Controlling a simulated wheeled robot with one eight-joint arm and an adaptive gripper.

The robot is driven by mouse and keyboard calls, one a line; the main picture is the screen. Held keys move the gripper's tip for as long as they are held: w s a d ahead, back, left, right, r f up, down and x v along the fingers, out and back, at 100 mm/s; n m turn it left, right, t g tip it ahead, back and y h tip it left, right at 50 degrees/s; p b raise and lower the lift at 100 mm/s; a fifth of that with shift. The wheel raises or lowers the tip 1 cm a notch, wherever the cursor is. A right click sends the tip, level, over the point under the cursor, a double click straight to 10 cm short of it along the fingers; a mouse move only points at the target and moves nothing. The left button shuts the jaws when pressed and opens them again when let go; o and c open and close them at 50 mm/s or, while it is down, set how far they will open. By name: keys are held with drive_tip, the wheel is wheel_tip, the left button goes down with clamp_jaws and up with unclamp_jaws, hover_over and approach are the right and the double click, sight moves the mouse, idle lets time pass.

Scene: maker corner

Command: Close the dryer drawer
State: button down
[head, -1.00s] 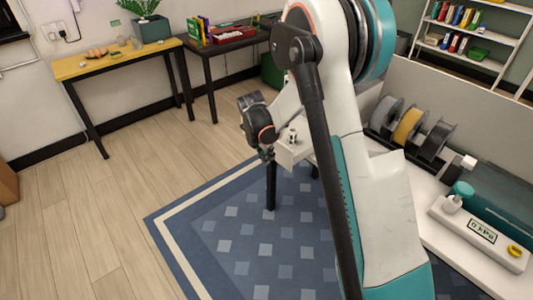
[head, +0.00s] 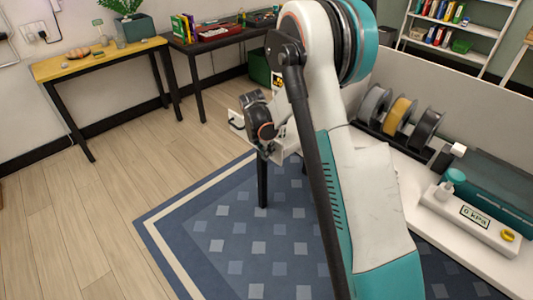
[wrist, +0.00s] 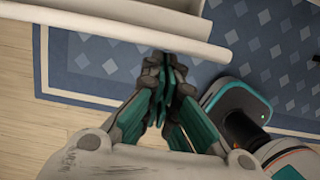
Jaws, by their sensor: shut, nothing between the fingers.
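The white drawer shows in the wrist view as a long pale front panel (wrist: 110,29) across the top, with its open inside (wrist: 140,8) behind it. My gripper (wrist: 163,62) is shut and empty. Its fingertips are right at the outer face of the panel; I cannot tell whether they touch. In the head view my gripper (head: 264,152) points down beside pale parts, and a white edge (head: 236,122) shows left of my wrist. My arm hides most of the dryer and drawer there.
A white worktop at the right holds filament spools (head: 400,115) and a pressure readout (head: 474,217). A yellow table (head: 80,64) and a dark table (head: 215,41) stand along the back wall. The blue rug (head: 230,235) and wooden floor at left are clear.

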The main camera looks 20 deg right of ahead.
drive_tip(key=w+d, duration=0.2)
drive_tip(key=d, duration=0.5)
drive_tip(key=w+d, duration=0.3)
drive_tip(key=d, duration=0.4)
drive_tip(key=w+d+p, duration=0.1)
drive_tip(key=w+d, duration=0.1)
drive_tip(key=d, duration=0.5)
drive_tip(key=shift+w, duration=0.35)
